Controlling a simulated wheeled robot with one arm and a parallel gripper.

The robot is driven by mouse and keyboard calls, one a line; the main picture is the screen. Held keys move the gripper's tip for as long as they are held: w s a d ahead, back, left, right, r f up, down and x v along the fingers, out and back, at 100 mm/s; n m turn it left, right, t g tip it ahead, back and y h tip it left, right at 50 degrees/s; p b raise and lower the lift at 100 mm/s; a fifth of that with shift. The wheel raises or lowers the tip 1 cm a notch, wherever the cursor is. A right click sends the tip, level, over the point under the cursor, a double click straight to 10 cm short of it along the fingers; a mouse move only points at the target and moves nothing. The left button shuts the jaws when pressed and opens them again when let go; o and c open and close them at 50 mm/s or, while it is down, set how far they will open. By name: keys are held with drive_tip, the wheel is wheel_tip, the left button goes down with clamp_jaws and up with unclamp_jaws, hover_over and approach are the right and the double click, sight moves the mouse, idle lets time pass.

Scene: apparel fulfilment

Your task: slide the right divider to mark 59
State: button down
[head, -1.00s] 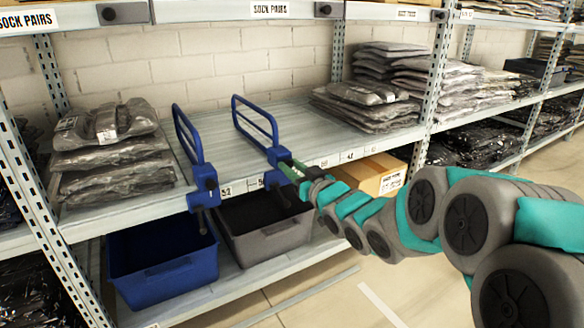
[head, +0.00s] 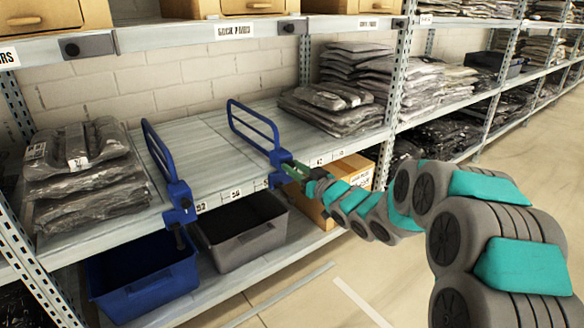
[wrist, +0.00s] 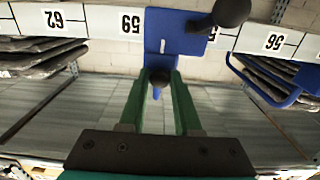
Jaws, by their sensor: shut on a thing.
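The right divider (head: 254,128) is a blue looped frame standing on the shelf, its clamp on the front edge. In the wrist view, the blue clamp (wrist: 160,42) covers part of the label strip. The label 59 (wrist: 131,23) lies just left of the clamp. The label 62 (wrist: 53,19) is farther left and 56 (wrist: 273,42) is to the right. A label at the clamp's right edge is partly hidden.
The left divider (head: 166,165) stands on the same shelf beside folded bagged garments (head: 78,175). More bagged stacks (head: 335,100) lie to the right. Below are a blue bin (head: 145,285), a grey bin (head: 238,240) and a cardboard box (head: 350,172). The shelf between the dividers is clear.

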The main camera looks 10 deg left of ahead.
drive_tip(key=c, duration=0.6)
unclamp_jaws()
drive_tip(key=v, duration=0.7)
drive_tip(key=shift+s+d, duration=0.25)
drive_tip(key=shift+s, duration=0.05)
drive_tip(key=shift+d, duration=0.1)
